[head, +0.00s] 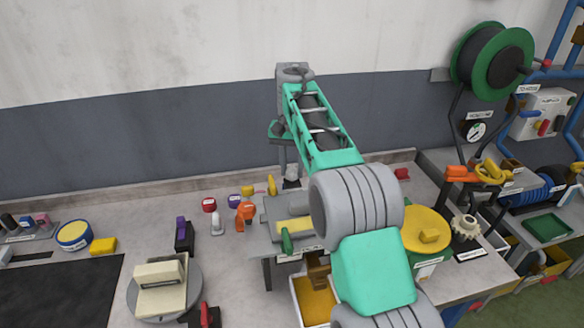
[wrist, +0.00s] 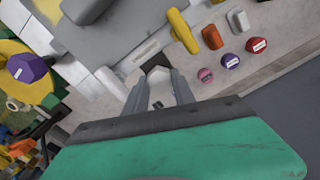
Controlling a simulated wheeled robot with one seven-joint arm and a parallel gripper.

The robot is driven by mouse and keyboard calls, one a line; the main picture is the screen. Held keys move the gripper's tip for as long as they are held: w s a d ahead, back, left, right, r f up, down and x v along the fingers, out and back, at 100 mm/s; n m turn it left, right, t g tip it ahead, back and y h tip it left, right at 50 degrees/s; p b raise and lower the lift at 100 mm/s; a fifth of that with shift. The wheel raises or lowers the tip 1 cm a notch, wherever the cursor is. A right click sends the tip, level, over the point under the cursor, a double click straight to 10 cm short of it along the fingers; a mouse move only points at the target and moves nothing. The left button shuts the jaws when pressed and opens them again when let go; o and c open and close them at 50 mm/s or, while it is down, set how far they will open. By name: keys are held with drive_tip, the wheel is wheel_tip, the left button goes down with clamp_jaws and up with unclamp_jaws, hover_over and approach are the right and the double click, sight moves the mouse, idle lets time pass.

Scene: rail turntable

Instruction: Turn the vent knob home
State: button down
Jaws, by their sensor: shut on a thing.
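My gripper (wrist: 158,92) points down at the back of the bench, near the wall. Its two grey fingers are shut on a pale grey piece (wrist: 158,74), which I take to be the vent knob; no label on it can be read. My fingertips are hard to make out there. How far the knob is turned cannot be told.
Several small coloured pieces, among them a red one (head: 209,205) and an orange one (head: 246,212), stand left of the machine. A yellow lever (wrist: 182,30) is close to my gripper. A yellow drum (head: 412,228) stands right. The black mat (head: 60,290) is clear.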

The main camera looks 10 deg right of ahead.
sight(292, 171)
drive_tip(key=shift+m, duration=0.3)
idle(0.4)
drive_tip(key=c, duration=1)
unclamp_jaws()
drive_tip(key=shift+c, duration=0.2)
wheel_tip(292, 171, up, 8)
drive_tip(key=p, duration=0.7)
drive_tip(key=shift+f, duration=0.1)
